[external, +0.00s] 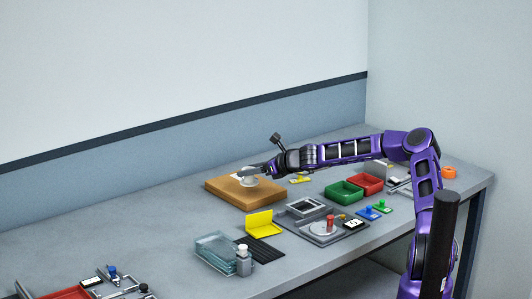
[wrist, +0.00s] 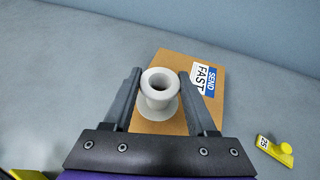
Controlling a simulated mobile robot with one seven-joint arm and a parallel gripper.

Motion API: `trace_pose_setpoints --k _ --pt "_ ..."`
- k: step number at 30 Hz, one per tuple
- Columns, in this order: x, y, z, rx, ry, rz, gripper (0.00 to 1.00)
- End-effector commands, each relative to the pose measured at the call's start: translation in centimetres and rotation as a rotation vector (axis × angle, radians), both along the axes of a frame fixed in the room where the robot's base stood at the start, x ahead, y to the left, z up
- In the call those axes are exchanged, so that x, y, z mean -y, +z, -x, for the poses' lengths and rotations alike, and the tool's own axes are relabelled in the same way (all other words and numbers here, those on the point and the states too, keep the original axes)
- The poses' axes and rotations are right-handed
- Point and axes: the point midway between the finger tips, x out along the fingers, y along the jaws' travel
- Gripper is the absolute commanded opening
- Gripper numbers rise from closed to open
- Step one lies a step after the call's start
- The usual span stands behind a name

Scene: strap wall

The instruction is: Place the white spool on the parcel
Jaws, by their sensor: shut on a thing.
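The white spool (wrist: 158,92) stands upright between the two fingers of my gripper (wrist: 160,93) in the wrist view. It also shows small in the external view (external: 249,182), at the gripper's tip. My gripper (external: 256,172) is shut on the spool. The parcel (external: 236,194) is a flat brown box on the bench, directly under the spool. In the wrist view the parcel (wrist: 205,58) carries a white and blue label reading "SEND FAST". Whether the spool's lower flange touches the parcel or hangs just above it I cannot tell.
A yellow tag-like piece (wrist: 277,151) lies on the bench right of the parcel. Green (external: 345,191) and red (external: 367,183) bins, a yellow folded stand (external: 259,223) and a clear tray (external: 215,250) stand nearer the front. The bench left of the parcel is clear.

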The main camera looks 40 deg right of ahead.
Motion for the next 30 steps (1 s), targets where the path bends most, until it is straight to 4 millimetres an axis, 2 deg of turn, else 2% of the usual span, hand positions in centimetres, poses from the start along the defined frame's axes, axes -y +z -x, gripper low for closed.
trace_pose_setpoints --k 3,6,19,20,24,30 --pt "0.0 -2.3 0.0 -0.002 -0.001 -0.004 0.03" --pt "0.0 -3.4 0.0 -0.001 0.000 -0.004 0.03" --pt "0.0 -4.0 0.0 0.000 0.000 0.000 0.03" --pt "0.0 -3.9 0.0 0.000 0.000 0.000 0.61" --pt "0.0 -3.8 0.0 -0.001 0.000 -0.001 0.86" --pt "0.0 -3.8 0.0 0.000 0.000 -0.001 0.87"
